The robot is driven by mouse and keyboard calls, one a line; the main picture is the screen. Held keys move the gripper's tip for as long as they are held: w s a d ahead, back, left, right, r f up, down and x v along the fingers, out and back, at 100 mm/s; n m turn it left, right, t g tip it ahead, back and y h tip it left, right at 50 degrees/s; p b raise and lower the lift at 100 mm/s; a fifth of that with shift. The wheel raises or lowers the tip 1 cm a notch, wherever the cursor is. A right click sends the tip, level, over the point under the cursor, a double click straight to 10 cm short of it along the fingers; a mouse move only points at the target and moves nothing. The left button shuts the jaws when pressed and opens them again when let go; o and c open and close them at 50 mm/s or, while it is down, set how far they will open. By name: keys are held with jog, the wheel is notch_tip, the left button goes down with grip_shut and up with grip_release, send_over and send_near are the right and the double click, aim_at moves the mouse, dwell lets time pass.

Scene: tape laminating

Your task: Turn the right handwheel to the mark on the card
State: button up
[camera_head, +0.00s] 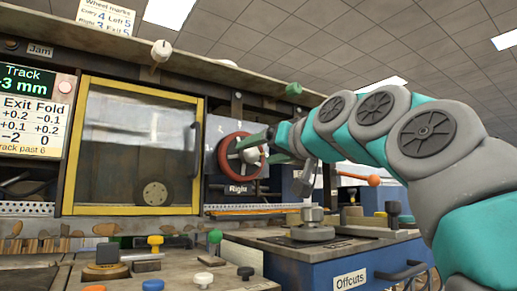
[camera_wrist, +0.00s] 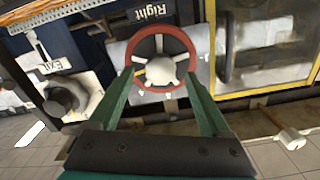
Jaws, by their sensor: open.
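The right handwheel has a red rim and a pale hub with spokes. It stands upright on a light panel in the head view (camera_head: 222,155), above a dark plate that reads "Right". In the wrist view the handwheel (camera_wrist: 190,47) appears upside down, straight ahead of my gripper (camera_wrist: 165,95). The two green fingers are apart, on either side of the hub, and look empty. I cannot tell whether they touch the wheel. In the head view my gripper (camera_head: 272,148) comes in from the right.
A yellow-framed window (camera_head: 68,150) is left of the wheel. A blue "Offcuts" cabinet (camera_head: 310,277) stands below my arm. Several coloured knobs stand on the front bench (camera_head: 228,280). A "Track" display (camera_head: 30,82) is at far left.

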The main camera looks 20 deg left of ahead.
jog(key=shift+x, duration=0.95)
grip_shut()
